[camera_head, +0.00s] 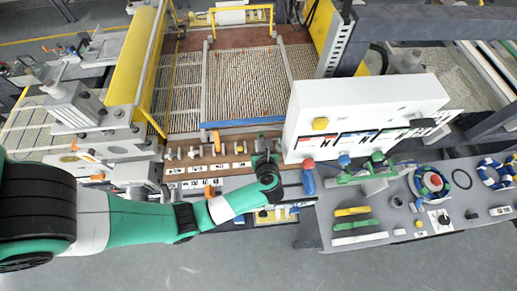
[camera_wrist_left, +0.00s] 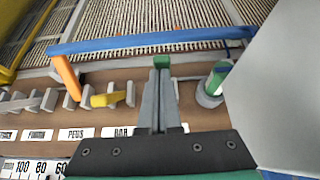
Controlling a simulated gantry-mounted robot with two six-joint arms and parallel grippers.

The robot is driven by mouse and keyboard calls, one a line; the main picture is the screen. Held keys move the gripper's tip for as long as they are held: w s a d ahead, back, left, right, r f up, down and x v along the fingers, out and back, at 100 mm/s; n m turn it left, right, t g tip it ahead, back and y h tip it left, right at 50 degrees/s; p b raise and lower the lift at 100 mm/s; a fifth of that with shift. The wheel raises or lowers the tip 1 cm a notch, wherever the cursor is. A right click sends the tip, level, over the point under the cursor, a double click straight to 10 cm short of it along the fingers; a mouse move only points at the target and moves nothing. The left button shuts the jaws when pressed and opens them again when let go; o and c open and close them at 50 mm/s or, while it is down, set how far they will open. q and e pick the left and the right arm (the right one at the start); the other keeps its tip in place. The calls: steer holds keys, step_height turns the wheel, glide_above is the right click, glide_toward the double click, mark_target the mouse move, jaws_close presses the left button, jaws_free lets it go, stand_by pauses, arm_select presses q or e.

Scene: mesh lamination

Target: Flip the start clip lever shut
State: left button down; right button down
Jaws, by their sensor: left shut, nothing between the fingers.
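A panel (camera_head: 240,165) with a row of small levers and white labels runs along the front of the mesh bed. An orange upright lever (camera_wrist_left: 66,78) meets the left end of a blue bar (camera_wrist_left: 150,40); it also shows in the head view (camera_head: 216,141). I cannot tell which lever is the start clip's. My left gripper (camera_head: 266,158) is over the right part of the panel. In the left wrist view its fingers (camera_wrist_left: 161,68) are together and empty, right of the orange lever. A green-topped knob (camera_wrist_left: 219,76) stands right of the fingers. My right gripper is not in view.
A yellow lever (camera_wrist_left: 105,99) and several grey levers lie left of my fingers. A white control box (camera_head: 365,112) with coloured buttons stands close on the right. The mesh bed (camera_head: 250,82) lies behind the blue bar.

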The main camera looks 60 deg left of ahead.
mark_target(260, 133)
arm_select(q)
steer(key=shift+w+a+r, duration=0.15)
steer(key=shift+w+a, duration=0.1)
steer(key=shift+a, duration=0.4)
steer(key=shift+w+a+r, duration=0.15)
steer(key=shift+w+a, duration=0.05)
steer(key=shift+a, duration=0.4)
steer(key=shift+w+a, duration=0.3)
steer(key=shift+a, duration=0.4)
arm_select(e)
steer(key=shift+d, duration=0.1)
arm_select(q)
steer(key=shift+f, duration=0.15)
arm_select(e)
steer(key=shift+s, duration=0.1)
